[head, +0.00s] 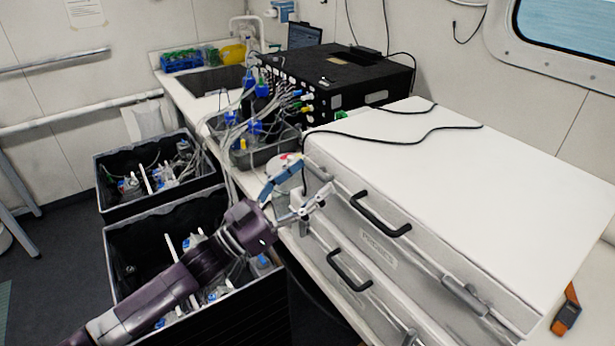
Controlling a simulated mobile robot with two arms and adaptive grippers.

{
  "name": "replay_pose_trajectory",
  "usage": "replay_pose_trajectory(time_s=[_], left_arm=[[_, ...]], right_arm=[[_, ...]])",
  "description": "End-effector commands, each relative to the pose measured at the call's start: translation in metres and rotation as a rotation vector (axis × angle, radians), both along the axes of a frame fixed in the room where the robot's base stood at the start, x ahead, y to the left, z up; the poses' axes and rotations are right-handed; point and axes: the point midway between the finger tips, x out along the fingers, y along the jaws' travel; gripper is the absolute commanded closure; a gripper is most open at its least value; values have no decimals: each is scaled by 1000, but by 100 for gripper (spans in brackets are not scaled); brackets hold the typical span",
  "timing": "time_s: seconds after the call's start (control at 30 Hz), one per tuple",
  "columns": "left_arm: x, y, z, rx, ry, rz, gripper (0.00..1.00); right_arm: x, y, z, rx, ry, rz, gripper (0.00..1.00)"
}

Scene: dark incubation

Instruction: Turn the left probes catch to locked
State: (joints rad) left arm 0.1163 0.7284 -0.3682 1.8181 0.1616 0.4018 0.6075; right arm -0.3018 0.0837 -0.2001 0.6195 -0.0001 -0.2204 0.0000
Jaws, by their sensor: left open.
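The upper silver case (436,253) has a white lid, a black handle (380,213) and a small front label that seems to read PROBES. Its right catch (466,296) is a metal lever on the front face. My left gripper (312,180) is open at the left end of this front face. Its fingers cover the area of the left catch, so I cannot tell the catch's position or whether the fingers touch it. My right gripper is not in view.
A second case with a black handle (350,271) lies below. Black crates (104,226) of bottles stand on the floor at left. A black instrument (345,75) with many tubes stands behind. A dark cable (425,137) crosses the lid. An orange-and-black object (567,310) lies at right.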

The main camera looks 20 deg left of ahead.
Motion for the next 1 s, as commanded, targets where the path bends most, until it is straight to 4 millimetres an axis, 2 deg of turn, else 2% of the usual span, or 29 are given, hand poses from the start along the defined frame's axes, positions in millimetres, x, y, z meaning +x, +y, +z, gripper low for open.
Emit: replay_pose_trajectory(time_s=[0.13, 0.5, 0.77, 1.0], left_arm=[[0, 0, 0, 0, 0, 0, 32], [0, 0, 0, 0, 0, 1, 73], [0, 1, -1, 18, -14, 1, 74], [1, 2, -2, 107, -85, 1, 74]], right_arm=[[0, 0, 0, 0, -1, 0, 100], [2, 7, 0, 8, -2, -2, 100], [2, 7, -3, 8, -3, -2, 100], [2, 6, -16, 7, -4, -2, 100]])
